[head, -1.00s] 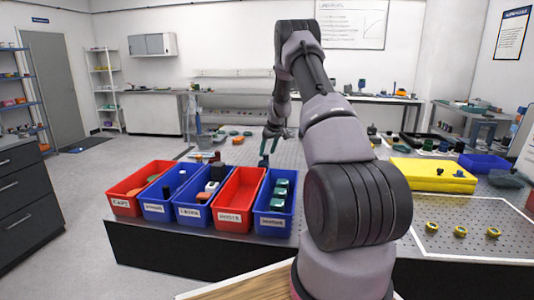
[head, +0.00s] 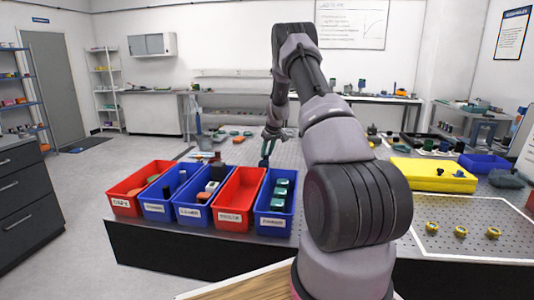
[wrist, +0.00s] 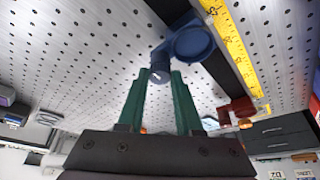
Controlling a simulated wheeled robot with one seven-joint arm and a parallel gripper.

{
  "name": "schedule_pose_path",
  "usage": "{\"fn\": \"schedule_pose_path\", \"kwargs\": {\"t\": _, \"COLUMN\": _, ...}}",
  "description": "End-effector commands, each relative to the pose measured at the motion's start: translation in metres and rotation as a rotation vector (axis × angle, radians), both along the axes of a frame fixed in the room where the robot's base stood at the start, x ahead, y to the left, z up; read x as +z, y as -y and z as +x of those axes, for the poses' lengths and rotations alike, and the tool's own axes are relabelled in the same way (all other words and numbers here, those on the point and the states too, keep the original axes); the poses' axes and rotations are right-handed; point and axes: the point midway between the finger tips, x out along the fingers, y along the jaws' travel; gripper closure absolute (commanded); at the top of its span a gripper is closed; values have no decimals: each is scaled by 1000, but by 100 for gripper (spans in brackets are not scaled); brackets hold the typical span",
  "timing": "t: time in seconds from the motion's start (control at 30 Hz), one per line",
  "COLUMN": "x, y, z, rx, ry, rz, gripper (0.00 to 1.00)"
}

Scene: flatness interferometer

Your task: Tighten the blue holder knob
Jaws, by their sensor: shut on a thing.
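In the wrist view the blue holder (wrist: 192,42) is a round ring mount beside a dark rail. Its small blue knob (wrist: 159,74) has a pale mark on its end and sits between the tips of my green fingers. My gripper (wrist: 160,82) is shut on this knob. In the head view my gripper (head: 267,151) is low over the perforated table behind the bins, small and partly dark. The holder cannot be made out clearly there.
A yellow scale strip (wrist: 232,45) runs beside the holder, with a red mount (wrist: 237,110) nearby. Red and blue bins (head: 240,202) line the table's front edge. A yellow case (head: 432,175) and several yellow rings (head: 460,231) lie to the right.

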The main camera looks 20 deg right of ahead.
Motion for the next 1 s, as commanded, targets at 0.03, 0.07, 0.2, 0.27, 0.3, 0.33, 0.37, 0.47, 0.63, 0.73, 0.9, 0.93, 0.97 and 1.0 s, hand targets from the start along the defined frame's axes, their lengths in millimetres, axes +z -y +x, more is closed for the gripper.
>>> {"fn": "schedule_pose_path", "kwargs": {"t": 0.03, "x": 0, "y": -1, "z": 0, "rx": -18, "ry": -1, "rz": 0, "gripper": 100}}
{"fn": "schedule_pose_path", "kwargs": {"t": 0.07, "x": 0, "y": -1, "z": 0, "rx": -34, "ry": -1, "rz": 0, "gripper": 100}}
{"fn": "schedule_pose_path", "kwargs": {"t": 0.2, "x": 0, "y": -3, "z": 0, "rx": -126, "ry": -2, "rz": -1, "gripper": 100}}
{"fn": "schedule_pose_path", "kwargs": {"t": 0.27, "x": 0, "y": -4, "z": 0, "rx": -175, "ry": -2, "rz": -1, "gripper": 100}}
{"fn": "schedule_pose_path", "kwargs": {"t": 0.3, "x": 0, "y": -4, "z": 0, "rx": -210, "ry": -2, "rz": -2, "gripper": 100}}
{"fn": "schedule_pose_path", "kwargs": {"t": 0.33, "x": 0, "y": -5, "z": 0, "rx": -237, "ry": -2, "rz": -3, "gripper": 100}}
{"fn": "schedule_pose_path", "kwargs": {"t": 0.37, "x": 0, "y": -5, "z": 0, "rx": -265, "ry": -2, "rz": -3, "gripper": 100}}
{"fn": "schedule_pose_path", "kwargs": {"t": 0.47, "x": 0, "y": -6, "z": 0, "rx": -359, "ry": -1, "rz": -4, "gripper": 100}}
{"fn": "schedule_pose_path", "kwargs": {"t": 0.63, "x": 0, "y": -7, "z": 1, "rx": -521, "ry": 1, "rz": -4, "gripper": 100}}
{"fn": "schedule_pose_path", "kwargs": {"t": 0.73, "x": -1, "y": -8, "z": 2, "rx": -617, "ry": -1, "rz": -4, "gripper": 100}}
{"fn": "schedule_pose_path", "kwargs": {"t": 0.9, "x": -1, "y": -10, "z": 3, "rx": -778, "ry": 0, "rz": -4, "gripper": 100}}
{"fn": "schedule_pose_path", "kwargs": {"t": 0.93, "x": -1, "y": -9, "z": 3, "rx": -807, "ry": 0, "rz": -4, "gripper": 100}}
{"fn": "schedule_pose_path", "kwargs": {"t": 0.97, "x": -1, "y": -10, "z": 3, "rx": -835, "ry": 0, "rz": -5, "gripper": 100}}
{"fn": "schedule_pose_path", "kwargs": {"t": 1.0, "x": -1, "y": -10, "z": 3, "rx": -873, "ry": 1, "rz": -5, "gripper": 100}}
